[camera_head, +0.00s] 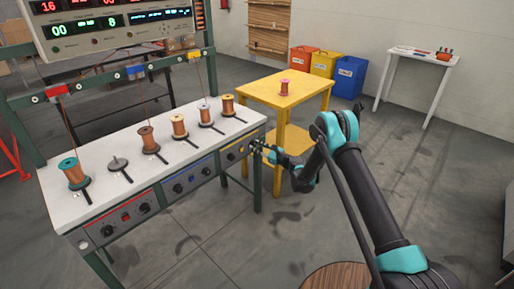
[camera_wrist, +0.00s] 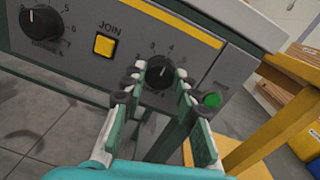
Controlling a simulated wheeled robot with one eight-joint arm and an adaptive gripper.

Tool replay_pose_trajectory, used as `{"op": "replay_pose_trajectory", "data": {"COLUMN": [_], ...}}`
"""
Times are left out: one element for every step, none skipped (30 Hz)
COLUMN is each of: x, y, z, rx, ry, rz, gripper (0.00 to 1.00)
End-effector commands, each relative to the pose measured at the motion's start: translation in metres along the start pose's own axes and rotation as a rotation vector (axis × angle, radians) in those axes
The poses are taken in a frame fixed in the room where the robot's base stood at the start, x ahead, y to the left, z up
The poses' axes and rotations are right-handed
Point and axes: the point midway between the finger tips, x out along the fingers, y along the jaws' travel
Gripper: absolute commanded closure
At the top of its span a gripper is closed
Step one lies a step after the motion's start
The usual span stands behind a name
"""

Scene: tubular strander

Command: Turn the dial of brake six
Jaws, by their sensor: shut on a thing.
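A black dial (camera_wrist: 160,72) with a white pointer line sits on the grey panel (camera_wrist: 120,35) under a yellow stripe, with a number scale around it. Its pointer aims up, slightly right. The label under it is too blurred to read. My gripper (camera_wrist: 159,82) is shut on this dial, one finger on each side. In the head view my gripper (camera_head: 259,147) is at the right end of the bench front, and the fingers hide the dial there.
A yellow JOIN button (camera_wrist: 104,45) is left of the held dial, and a green button (camera_wrist: 211,100) is close at its right. The bench top (camera_head: 140,140) carries several spools. A yellow table (camera_head: 270,92) stands close behind my gripper. Open floor (camera_head: 215,240) lies in front.

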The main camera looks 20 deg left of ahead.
Motion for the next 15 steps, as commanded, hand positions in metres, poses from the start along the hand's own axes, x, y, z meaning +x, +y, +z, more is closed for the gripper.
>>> {"op": "replay_pose_trajectory", "data": {"x": [-0.0003, -0.0003, -0.0004, -0.0004, -0.0004, -0.0004, -0.0005, -0.0005, -0.0005, -0.0005, -0.0005, -0.0006, -0.0006, -0.0006, -0.0006], "y": [0.0002, 0.0002, 0.0002, 0.0003, 0.0003, 0.0003, 0.0004, 0.0004, 0.0005, 0.0005, 0.0006, 0.0007, 0.0007, 0.0008, 0.0009], "z": [-0.0001, -0.0001, 0.0000, 0.0000, 0.0000, 0.0000, 0.0001, 0.0001, 0.0002, 0.0002, 0.0003, 0.0003, 0.0003, 0.0004, 0.0003], "rx": [-0.009, -0.017, -0.031, -0.042, -0.056, -0.077, -0.094, -0.113, -0.142, -0.164, -0.188, -0.222, -0.249, -0.277, -0.314], "ry": [0.001, 0.001, 0.002, 0.002, 0.003, 0.004, 0.004, 0.005, 0.007, 0.008, 0.009, 0.010, 0.012, 0.013, 0.015], "rz": [0.000, 0.001, 0.001, 0.001, 0.001, 0.001, 0.001, 0.001, 0.002, 0.002, 0.002, 0.002, 0.003, 0.003, 0.003], "gripper": [1.00, 1.00, 1.00, 1.00, 1.00, 1.00, 1.00, 1.00, 1.00, 1.00, 1.00, 1.00, 1.00, 1.00, 1.00]}}
